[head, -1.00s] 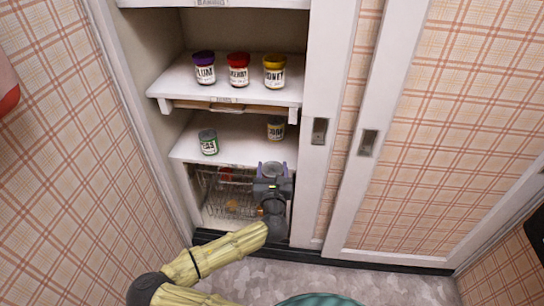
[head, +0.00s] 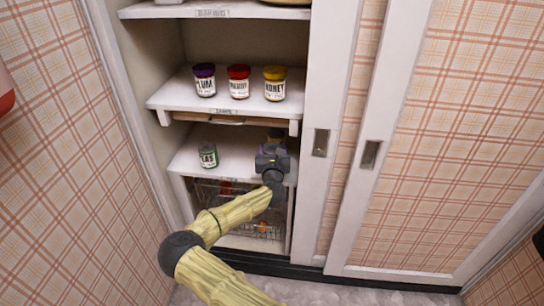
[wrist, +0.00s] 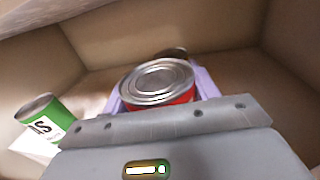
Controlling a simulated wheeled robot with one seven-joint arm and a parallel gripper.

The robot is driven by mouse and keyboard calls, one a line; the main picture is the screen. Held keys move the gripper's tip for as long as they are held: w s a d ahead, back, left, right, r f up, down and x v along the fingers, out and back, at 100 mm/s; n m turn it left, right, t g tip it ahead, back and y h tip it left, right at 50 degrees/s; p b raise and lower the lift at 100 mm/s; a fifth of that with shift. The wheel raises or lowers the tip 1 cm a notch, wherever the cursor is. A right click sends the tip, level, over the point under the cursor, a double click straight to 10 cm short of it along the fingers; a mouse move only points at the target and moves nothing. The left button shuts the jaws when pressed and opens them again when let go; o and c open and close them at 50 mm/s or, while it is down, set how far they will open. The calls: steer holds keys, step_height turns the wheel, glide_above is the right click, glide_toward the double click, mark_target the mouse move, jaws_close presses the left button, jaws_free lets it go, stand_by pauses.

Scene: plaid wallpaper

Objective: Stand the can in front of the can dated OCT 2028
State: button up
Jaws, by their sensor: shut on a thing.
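My gripper (head: 272,152) is at the right side of the middle shelf. In the wrist view its pale purple fingers (wrist: 160,92) are shut on a red can (wrist: 178,98) with a silver lid. The held can looks upright; whether it touches the shelf I cannot tell. A dark-topped can (head: 276,133) stands right behind it, mostly hidden by my gripper; its dark top shows in the wrist view (wrist: 172,52). A green can (head: 208,156) stands to the left on the same shelf, and also shows in the wrist view (wrist: 44,118). No date is readable.
The middle shelf (head: 235,160) is bare between the green can and my gripper. Above, a shelf (head: 175,93) holds plum (head: 204,80), red-lidded (head: 239,82) and honey (head: 275,83) jars. A wire basket (head: 215,215) is below. A door frame (head: 318,190) borders the right.

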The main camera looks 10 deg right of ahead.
steer(key=shift+w+d, duration=0.1)
steer(key=shift+w, duration=0.5)
steer(key=shift+w, duration=0.3)
steer(key=shift+f+b, duration=0.8)
steer(key=shift+f, duration=0.9)
steer(key=shift+f, duration=0.1)
steer(key=o, duration=1.2)
steer(key=s, duration=0.4)
steer(key=s+a+p, duration=0.1)
steer(key=s, duration=0.3)
steer(key=s+a+p, duration=0.1)
steer(key=s, duration=0.2)
steer(key=shift+s, duration=0.4)
